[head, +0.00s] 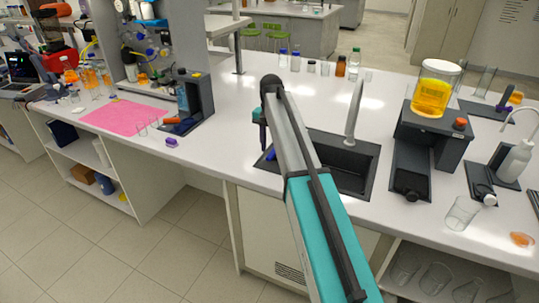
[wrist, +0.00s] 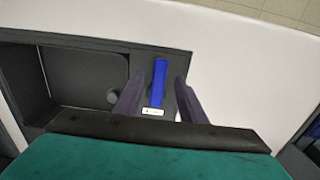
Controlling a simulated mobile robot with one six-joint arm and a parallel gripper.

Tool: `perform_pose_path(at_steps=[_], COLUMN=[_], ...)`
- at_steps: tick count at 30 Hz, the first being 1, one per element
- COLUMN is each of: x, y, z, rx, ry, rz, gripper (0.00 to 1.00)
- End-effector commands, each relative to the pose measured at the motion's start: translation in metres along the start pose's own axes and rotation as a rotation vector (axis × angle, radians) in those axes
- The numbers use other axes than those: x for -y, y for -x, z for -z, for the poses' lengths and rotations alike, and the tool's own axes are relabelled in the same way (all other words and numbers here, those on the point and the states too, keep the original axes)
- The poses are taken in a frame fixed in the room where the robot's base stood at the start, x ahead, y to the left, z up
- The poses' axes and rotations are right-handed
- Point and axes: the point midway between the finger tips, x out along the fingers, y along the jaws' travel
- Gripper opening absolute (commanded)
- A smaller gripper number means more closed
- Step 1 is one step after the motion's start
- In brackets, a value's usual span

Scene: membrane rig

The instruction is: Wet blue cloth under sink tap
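The blue cloth (wrist: 158,80) is a narrow folded strip on the dark rim of the sink in the wrist view. In the head view only a small bit of the cloth (head: 271,154) shows at the sink's left end. My gripper (wrist: 159,92) is open, its two dark fingers on either side of the cloth with gaps visible. I cannot tell how far above the cloth they are. The black sink (head: 352,174) is partly hidden by my arm in the head view; its basin (wrist: 85,75) shows left of the cloth. The grey tap (head: 354,115) stands behind the sink.
Several small bottles (head: 296,61) stand behind the sink. A dark device with a beaker of yellow liquid (head: 432,97) stands to its right. A pink mat (head: 125,117) and a dark stand (head: 197,100) are on the left. White counter around the sink's left end is clear.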

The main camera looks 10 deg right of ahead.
Motion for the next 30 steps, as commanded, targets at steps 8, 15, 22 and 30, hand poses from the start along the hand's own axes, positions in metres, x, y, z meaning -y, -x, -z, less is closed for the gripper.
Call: perform_pose_path(at_steps=[8, 15, 22, 30], x=[-0.001, -0.001, -0.001, -0.001], y=[-0.019, -0.019, -0.019, -0.019], z=[0.000, 0.001, 0.001, 0.001], rx=[0.000, 0.000, 0.000, 0.000], ry=[-0.001, -0.001, -0.002, -0.002], rz=[0.000, 0.000, 0.000, 0.000], gripper=[0.38, 0.38, 0.16, 0.00])
